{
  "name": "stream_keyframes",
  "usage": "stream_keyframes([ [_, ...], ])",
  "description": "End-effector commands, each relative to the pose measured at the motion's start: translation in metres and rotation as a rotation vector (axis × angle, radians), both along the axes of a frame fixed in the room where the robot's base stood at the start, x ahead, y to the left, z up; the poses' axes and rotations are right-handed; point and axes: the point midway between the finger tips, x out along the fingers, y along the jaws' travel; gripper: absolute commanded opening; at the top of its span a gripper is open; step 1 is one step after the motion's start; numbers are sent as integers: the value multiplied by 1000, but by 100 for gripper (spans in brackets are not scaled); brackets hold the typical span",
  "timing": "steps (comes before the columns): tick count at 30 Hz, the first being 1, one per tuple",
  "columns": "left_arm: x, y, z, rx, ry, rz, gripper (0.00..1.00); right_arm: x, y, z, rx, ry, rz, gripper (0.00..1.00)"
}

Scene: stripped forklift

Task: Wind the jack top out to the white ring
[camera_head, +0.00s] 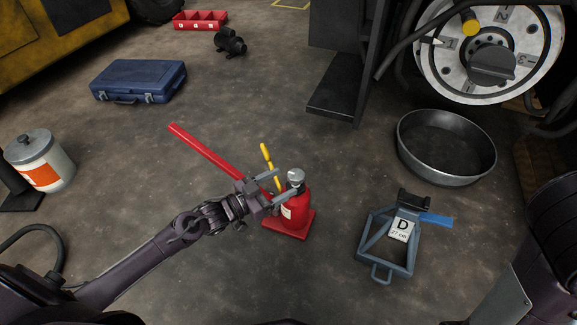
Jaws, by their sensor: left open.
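The red bottle jack (295,210) stands upright on its red base plate in the middle of the camera_head view. Its grey metal top (296,176) points up from the red body. I cannot make out a white ring on it. My left gripper (290,181) reaches in from the left and is open, with its fingers at the height of the jack top. One finger lies behind and left of the top, the other in front of it. I cannot tell whether either touches. My right gripper is out of view; only part of my right arm shows at the right edge.
A red bar (205,149) and a yellow-handled rod (269,161) slant up behind the gripper. A blue-grey stand (372,239) marked D is right of the jack. A round metal pan (447,178), blue case (138,81) and white can (40,165) stand farther out. Floor in front is clear.

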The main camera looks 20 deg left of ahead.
Motion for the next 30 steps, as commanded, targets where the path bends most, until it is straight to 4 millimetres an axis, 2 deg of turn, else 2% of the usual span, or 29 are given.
stream_keyframes([
  [6, 28, -18, -5, -2, -6, 3, 65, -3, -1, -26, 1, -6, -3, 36],
  [12, 51, -35, -3, 0, -7, 4, 65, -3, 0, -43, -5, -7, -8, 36],
  [17, 60, -42, -1, 1, -6, 4, 65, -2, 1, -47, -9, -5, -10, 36],
  [25, 61, -42, 1, 1, -5, 5, 65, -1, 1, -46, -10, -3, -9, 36],
  [30, 61, -42, 1, 1, -6, 5, 42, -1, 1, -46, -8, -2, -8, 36],
])
